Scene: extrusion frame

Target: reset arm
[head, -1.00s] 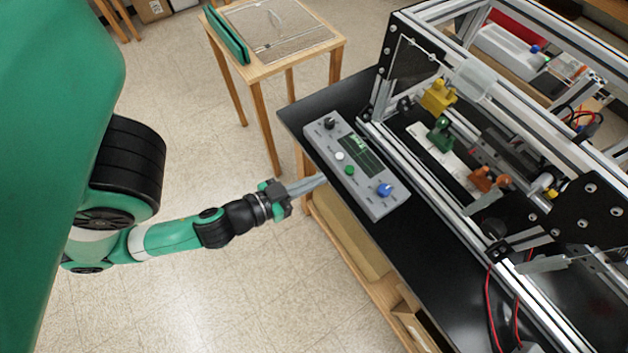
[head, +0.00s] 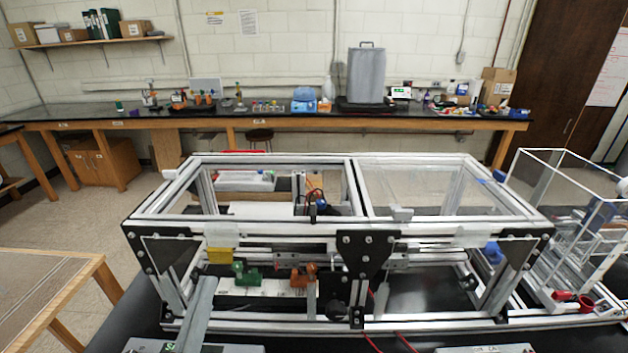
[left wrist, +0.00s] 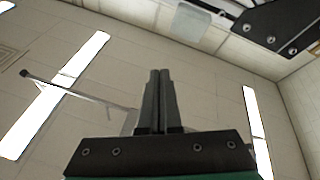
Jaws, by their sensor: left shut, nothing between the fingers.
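My left gripper (head: 207,282) shows in the head view as long grey fingers rising from the bottom edge, in front of the left part of the extrusion frame (head: 290,222). Its wrist and arm are out of that view. In the left wrist view the two dark fingers of the left gripper (left wrist: 160,74) lie together, shut and empty. They point up toward the ceiling with its light panels (left wrist: 62,85). Whether the fingers touch the frame cannot be told. My right gripper is in no view.
Green (head: 245,275) and orange (head: 303,276) parts sit inside the frame beside the fingers. A wooden table (head: 75,262) stands at the left, with floor beyond it. A clear-walled enclosure (head: 560,200) stands at the right. A long bench (head: 60,113) lines the back wall.

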